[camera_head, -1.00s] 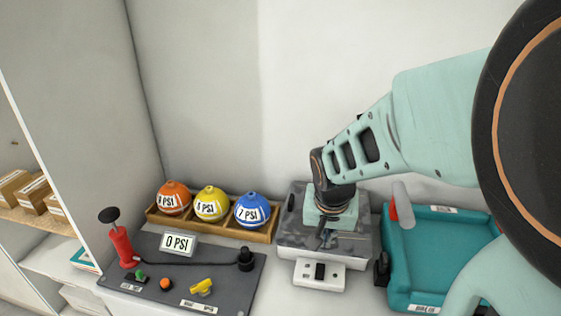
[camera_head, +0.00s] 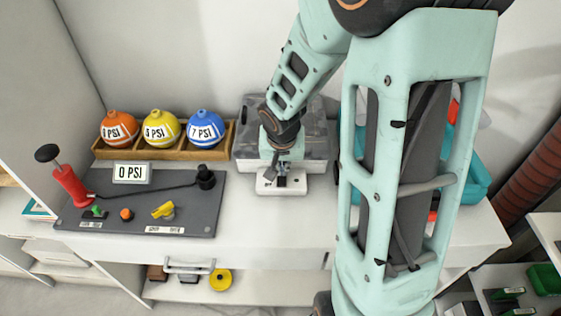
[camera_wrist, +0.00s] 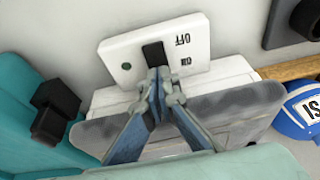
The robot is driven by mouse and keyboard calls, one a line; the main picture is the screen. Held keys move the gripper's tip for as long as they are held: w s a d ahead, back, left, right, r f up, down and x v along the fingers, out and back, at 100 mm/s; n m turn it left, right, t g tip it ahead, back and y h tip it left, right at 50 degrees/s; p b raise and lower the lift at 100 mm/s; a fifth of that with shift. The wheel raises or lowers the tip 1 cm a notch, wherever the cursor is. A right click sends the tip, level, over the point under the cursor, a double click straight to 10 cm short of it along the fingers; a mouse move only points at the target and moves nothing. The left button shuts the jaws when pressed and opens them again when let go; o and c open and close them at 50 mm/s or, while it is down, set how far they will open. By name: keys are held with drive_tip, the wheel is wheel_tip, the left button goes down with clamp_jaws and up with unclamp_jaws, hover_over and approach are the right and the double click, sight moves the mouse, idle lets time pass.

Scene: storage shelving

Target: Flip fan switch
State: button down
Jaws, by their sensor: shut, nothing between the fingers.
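The fan switch is a white plate (camera_wrist: 125,52) with a black rocker (camera_wrist: 154,54) and upside-down OFF and ON labels. In the head view the switch (camera_head: 263,186) stands at the front of a grey, clear-topped box (camera_head: 318,147). My gripper (camera_wrist: 160,76) is shut and empty. Its fingertips are at the rocker's edge nearest the box, on the ON side, and cover part of it. I cannot tell whether they touch it. In the head view my gripper (camera_head: 282,167) is over the switch and hides part of it.
To the left are a wooden rack (camera_head: 223,146) with orange, yellow and blue (camera_head: 205,128) balls, and a dark pump panel (camera_head: 200,215) with a 0 PSI display (camera_head: 131,172).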

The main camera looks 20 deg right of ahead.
drive_tip(key=shift+r+p, duration=0.1)
drive_tip(key=shift+p, duration=0.7)
drive_tip(key=shift+w+d+g+p, duration=0.1)
drive_tip(key=shift+w+g+p, duration=0.1)
drive_tip(key=shift+g+p, duration=0.65)
drive_tip(key=shift+f+t, duration=0.25)
drive_tip(key=shift+f, duration=0.2)
drive_tip(key=shift+s, duration=0.15)
drive_tip(key=shift+s+a+b, duration=0.25)
drive_tip(key=shift+s+b, duration=0.05)
drive_tip(key=shift+s, duration=0.35)
drive_tip(key=shift+r, duration=0.1)
